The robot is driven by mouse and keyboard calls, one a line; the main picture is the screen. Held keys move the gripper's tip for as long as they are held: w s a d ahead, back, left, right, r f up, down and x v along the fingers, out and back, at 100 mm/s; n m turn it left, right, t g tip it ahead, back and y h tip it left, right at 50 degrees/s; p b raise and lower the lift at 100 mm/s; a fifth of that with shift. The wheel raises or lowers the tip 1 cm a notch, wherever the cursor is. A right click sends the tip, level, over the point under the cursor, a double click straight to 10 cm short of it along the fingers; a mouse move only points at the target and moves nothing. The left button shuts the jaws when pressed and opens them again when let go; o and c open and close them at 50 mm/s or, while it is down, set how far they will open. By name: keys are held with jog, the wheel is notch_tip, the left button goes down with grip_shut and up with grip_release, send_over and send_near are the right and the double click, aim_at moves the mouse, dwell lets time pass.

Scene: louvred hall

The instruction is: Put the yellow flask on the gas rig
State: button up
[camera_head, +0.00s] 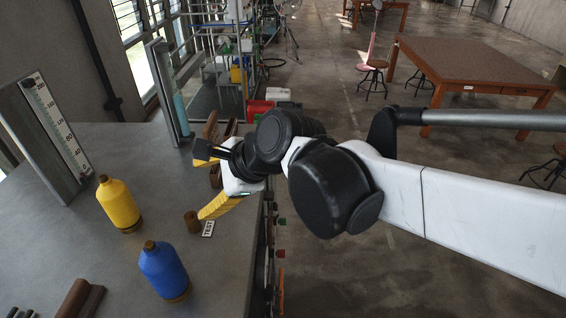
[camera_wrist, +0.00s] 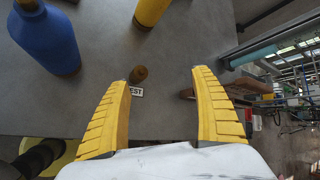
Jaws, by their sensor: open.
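The yellow flask (camera_head: 118,205) stands upright on the grey bench (camera_head: 165,265) at the left, apart from my gripper; part of it shows at the top of the wrist view (camera_wrist: 152,10). My gripper (camera_head: 198,187) is open and empty near the bench's right edge, to the right of the flask. In the wrist view its yellow fingers (camera_wrist: 160,76) are spread with bare bench and a small brown cylinder (camera_wrist: 138,74) in view between or beyond them. An upright tube of blue liquid on a stand (camera_head: 170,95) is at the back; I cannot tell whether it is the gas rig.
A blue flask (camera_head: 163,270) stands in front of the yellow one. A TEST label (camera_head: 208,229) lies beside the brown cylinder. A tall scale board (camera_head: 52,135) stands at the left, and brown blocks (camera_head: 80,298) lie at the front. Bare bench lies between them.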

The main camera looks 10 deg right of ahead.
jog(key=s+d+f+n+h, duration=0.1)
jog(key=s+d+n+h, duration=0.1)
jog(key=d+n, duration=0.3)
jog(key=s+d+f+n+h, duration=0.2)
jog(key=s+d+n, duration=0.2)
jog(key=d, duration=0.6)
jog(key=s+d+f+n+t+h, duration=0.1)
jog(key=s+d+f+n+h, duration=0.1)
jog(key=d+n, duration=0.5)
jog(key=shift+s+d+f+h, duration=0.2)
jog(key=shift+s+d+h, duration=0.4)
jog(key=shift+s, duration=0.2)
